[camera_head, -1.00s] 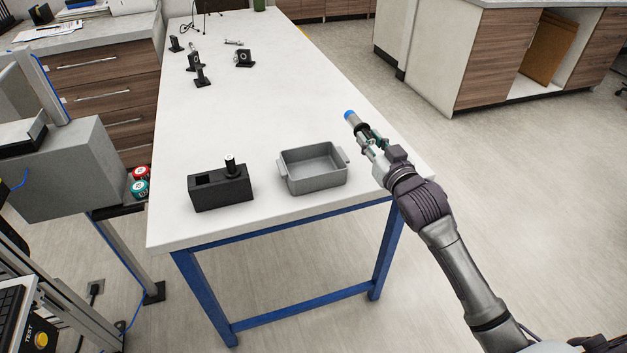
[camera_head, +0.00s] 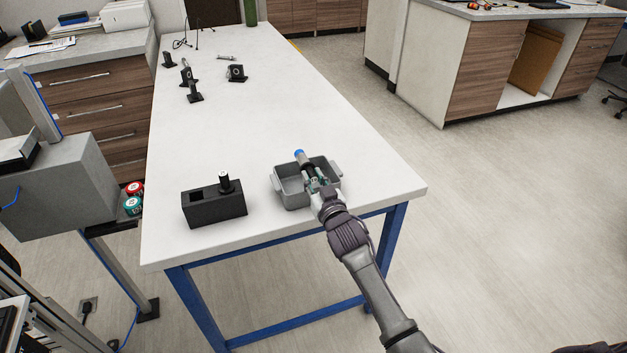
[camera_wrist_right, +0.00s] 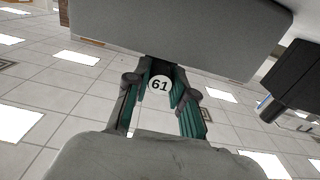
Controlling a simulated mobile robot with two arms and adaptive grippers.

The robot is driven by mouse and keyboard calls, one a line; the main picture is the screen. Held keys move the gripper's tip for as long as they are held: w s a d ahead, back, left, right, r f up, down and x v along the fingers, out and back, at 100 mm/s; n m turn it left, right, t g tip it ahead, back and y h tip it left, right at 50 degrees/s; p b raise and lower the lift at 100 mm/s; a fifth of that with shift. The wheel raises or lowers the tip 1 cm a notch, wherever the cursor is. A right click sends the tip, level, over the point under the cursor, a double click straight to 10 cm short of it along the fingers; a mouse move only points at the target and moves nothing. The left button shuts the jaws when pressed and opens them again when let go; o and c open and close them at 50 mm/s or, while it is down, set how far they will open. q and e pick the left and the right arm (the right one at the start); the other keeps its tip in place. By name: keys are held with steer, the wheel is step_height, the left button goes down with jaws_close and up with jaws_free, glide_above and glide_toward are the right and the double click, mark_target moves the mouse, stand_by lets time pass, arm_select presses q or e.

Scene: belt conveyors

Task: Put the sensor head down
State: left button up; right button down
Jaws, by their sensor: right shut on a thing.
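The sensor head (camera_head: 302,159) is a small grey cylinder with a blue end. My right gripper (camera_head: 315,182) is shut on it, and it points away from me, tilted, over the grey tray (camera_head: 290,200). I cannot tell how high it is above the tray floor. In the right wrist view, a round white end marked 61 (camera_wrist_right: 159,86) shows between the green-padded fingers of my right gripper (camera_wrist_right: 161,100). The grey tray wall (camera_wrist_right: 185,35) fills the top of that view. My left gripper is out of view.
A black block (camera_head: 213,209) with an empty square opening and a black upright cylinder (camera_head: 225,184) stands left of the tray. Several small black mounts (camera_head: 194,93) stand farther back on the white table (camera_head: 300,110). The table middle is clear.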

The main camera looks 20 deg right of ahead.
steer(key=shift+f, duration=0.35)
steer(key=shift+f, duration=0.3)
steer(key=c, duration=1)
jaws_free()
steer(key=shift+r, duration=0.3)
steer(key=s, duration=1.2)
steer(key=shift+d+b, duration=0.25)
steer(key=shift+b, duration=0.05)
